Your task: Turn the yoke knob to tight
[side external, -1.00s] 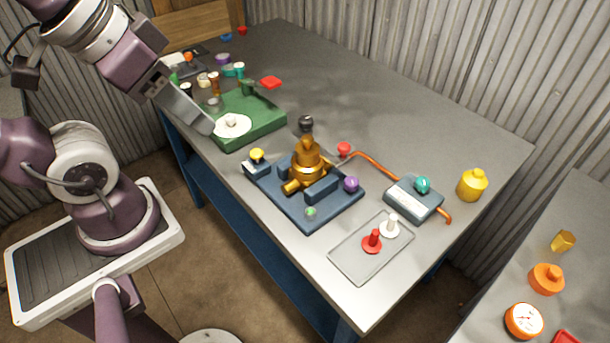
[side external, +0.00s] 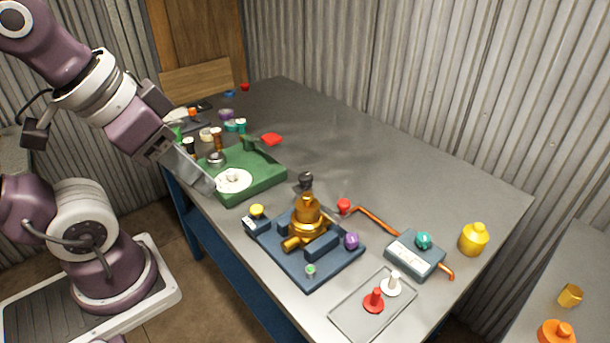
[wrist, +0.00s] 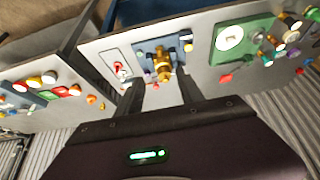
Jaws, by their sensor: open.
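A brass valve body (side external: 306,212) stands upright on a blue base (side external: 300,275) with a dark piece on top. Several knobs sit on or beside this base: yellow (side external: 257,211), purple (side external: 351,241), green (side external: 310,271) and red (side external: 344,205). I cannot tell which is the yoke knob, and no tight marking is readable. In the wrist view, the brass valve (wrist: 163,66) appears beyond and between my fingertips. My gripper (wrist: 160,88) is open and empty, apart from the valve. In the side view my gripper (side external: 192,172) is beside the green tray, left of the valve.
A green tray (side external: 258,183) with a white disc stands behind left. Several small coloured parts lie beyond it. A grey tray (side external: 345,320) with red and white pegs is in front. A blue-grey box (side external: 414,256) and yellow bottle (side external: 473,239) stand right. The table's back middle is clear.

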